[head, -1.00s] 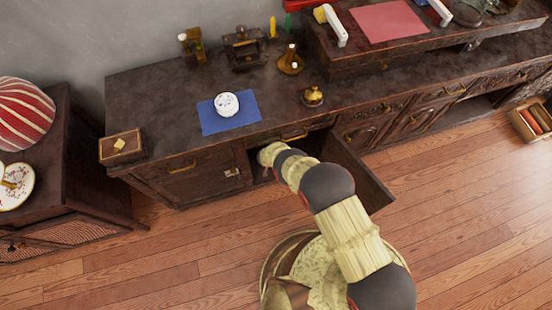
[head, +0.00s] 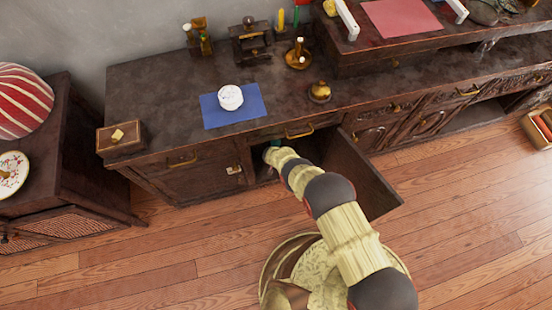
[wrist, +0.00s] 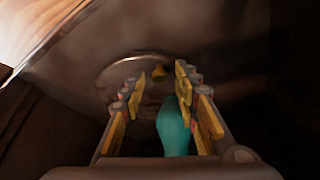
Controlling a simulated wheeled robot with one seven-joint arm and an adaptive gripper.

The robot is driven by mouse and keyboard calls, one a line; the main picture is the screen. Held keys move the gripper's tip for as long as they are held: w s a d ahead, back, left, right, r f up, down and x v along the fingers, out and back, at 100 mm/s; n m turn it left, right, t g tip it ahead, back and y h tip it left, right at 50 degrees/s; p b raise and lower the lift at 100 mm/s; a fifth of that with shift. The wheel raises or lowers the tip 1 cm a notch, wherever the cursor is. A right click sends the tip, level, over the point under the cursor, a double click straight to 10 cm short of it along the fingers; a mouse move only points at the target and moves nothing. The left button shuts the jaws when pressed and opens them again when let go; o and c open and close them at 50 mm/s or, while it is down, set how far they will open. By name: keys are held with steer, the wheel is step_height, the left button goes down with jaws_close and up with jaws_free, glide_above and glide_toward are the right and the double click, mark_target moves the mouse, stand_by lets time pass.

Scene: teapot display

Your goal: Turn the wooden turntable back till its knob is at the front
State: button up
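In the wrist view, a round brownish disc (wrist: 112,72) with a pale rim, apparently the wooden turntable, lies beyond my fingers. In the head view, my arm reaches into the open cabinet, where the turntable is hidden.
The open cabinet door (head: 362,172) stands to the right of my arm. On the counter are a blue mat (head: 250,112) with a white pot (head: 230,97), a brass pot (head: 319,92) and a wooden box (head: 121,138). The floor (head: 130,265) is clear at left.

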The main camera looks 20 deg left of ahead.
steer(key=shift+c, duration=0.9)
jaws_close()
